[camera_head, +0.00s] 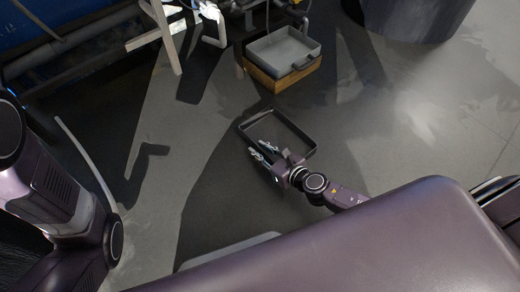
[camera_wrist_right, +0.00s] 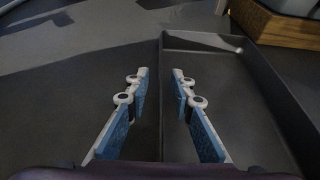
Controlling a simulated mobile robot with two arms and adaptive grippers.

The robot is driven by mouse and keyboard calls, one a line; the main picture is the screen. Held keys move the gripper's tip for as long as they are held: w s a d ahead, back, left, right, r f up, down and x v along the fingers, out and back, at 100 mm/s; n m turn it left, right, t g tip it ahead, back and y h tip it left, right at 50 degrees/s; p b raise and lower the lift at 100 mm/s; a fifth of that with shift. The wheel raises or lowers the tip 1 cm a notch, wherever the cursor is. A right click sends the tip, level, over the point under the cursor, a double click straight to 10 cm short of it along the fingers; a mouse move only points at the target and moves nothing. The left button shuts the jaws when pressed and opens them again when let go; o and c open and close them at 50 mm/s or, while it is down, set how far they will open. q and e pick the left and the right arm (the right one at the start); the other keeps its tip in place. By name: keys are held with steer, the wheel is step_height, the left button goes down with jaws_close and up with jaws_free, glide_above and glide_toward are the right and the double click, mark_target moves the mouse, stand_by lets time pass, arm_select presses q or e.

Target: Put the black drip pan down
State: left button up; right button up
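The black drip pan (camera_head: 300,132) is a shallow rectangular tray with a thin rim, and it appears to lie flat on the grey floor. In the right wrist view its near-left wall (camera_wrist_right: 162,95) runs between the fingers of my right gripper (camera_wrist_right: 160,72). My right gripper (camera_head: 263,152) is open, with a finger on either side of that wall and gaps visible to it. The gripper hides part of the pan's edge in the head view. My left arm shows at the left of the head view, but its gripper does not show.
A grey tray (camera_head: 283,50) sits on a wooden block (camera_head: 282,83) behind the pan. A large dark round container (camera_head: 415,15) stands at the top right. A white frame (camera_head: 163,35) and pipes are at the top left. Floor left and right of the pan is clear.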

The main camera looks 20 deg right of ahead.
steer(key=shift+r, duration=0.15)
steer(key=shift+s+r, duration=0.1)
steer(key=shift+s, duration=0.2)
steer(key=p+v, duration=0.1)
steer(key=v, duration=0.9)
steer(key=shift+d, duration=0.1)
steer(key=shift+s+d+r, duration=0.2)
steer(key=shift+s+r, duration=0.05)
steer(key=shift+s, duration=0.35)
